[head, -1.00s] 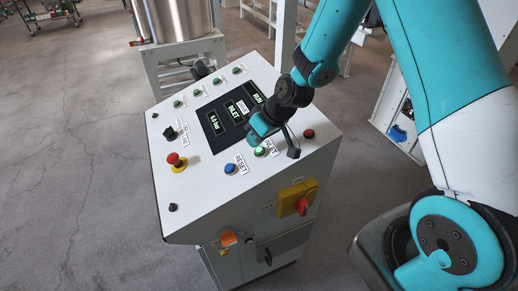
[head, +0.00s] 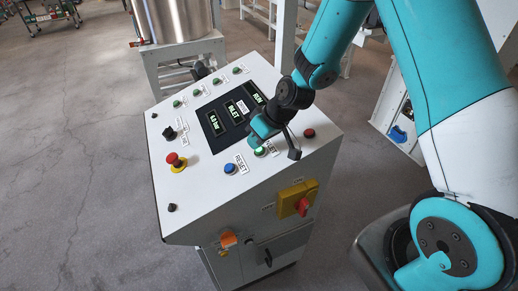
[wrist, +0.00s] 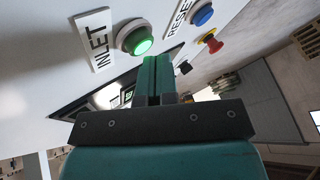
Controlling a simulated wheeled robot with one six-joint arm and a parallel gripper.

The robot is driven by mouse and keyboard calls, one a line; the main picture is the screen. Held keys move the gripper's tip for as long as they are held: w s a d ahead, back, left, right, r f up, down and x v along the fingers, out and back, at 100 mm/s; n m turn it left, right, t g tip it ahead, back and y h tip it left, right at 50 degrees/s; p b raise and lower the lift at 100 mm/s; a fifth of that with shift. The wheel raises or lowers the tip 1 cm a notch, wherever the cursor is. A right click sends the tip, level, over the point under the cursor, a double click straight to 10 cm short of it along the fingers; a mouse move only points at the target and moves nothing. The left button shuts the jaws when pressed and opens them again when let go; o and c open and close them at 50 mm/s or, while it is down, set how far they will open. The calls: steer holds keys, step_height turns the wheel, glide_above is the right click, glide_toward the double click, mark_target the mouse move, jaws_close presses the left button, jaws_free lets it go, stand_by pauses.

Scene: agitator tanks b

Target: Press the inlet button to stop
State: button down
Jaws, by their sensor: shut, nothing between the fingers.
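The inlet button (wrist: 133,38) is green and lit, in a dark and metal ring, next to a white INLET label (wrist: 97,40) in the wrist view. In the head view the green button (head: 260,151) sits near the lower right of the panel top, right of the blue button. My gripper (wrist: 152,62) is shut and empty, its teal fingers close together with their tips just below the button in the wrist picture. I cannot tell whether they touch the panel. In the head view my gripper (head: 254,138) is right beside the button and partly hides its label.
On the sloped console (head: 190,215) are a blue reset button (head: 229,168), a red emergency stop (head: 173,160), a red button (head: 309,133), several green knobs and a dark display (head: 220,123). A yellow-red switch (head: 302,203) is on the front. Floor at left is clear.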

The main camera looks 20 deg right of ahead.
steer(key=shift+d+f+b, duration=0.15)
steer(key=shift+f+b, duration=0.2)
steer(key=shift+f, duration=0.05)
stand_by(0.4)
steer(key=shift+r, duration=0.1)
steer(key=shift+a+r+p, duration=0.3)
steer(key=shift+r+p, duration=0.35)
steer(key=shift+r, duration=0.1)
steer(key=r+p, duration=0.1)
steer(key=a+r+p, duration=0.1)
steer(key=r, duration=0.1)
steer(key=r+p, duration=0.1)
steer(key=shift+a+r, duration=0.3)
steer(key=shift+r, duration=0.05)
stand_by(0.6)
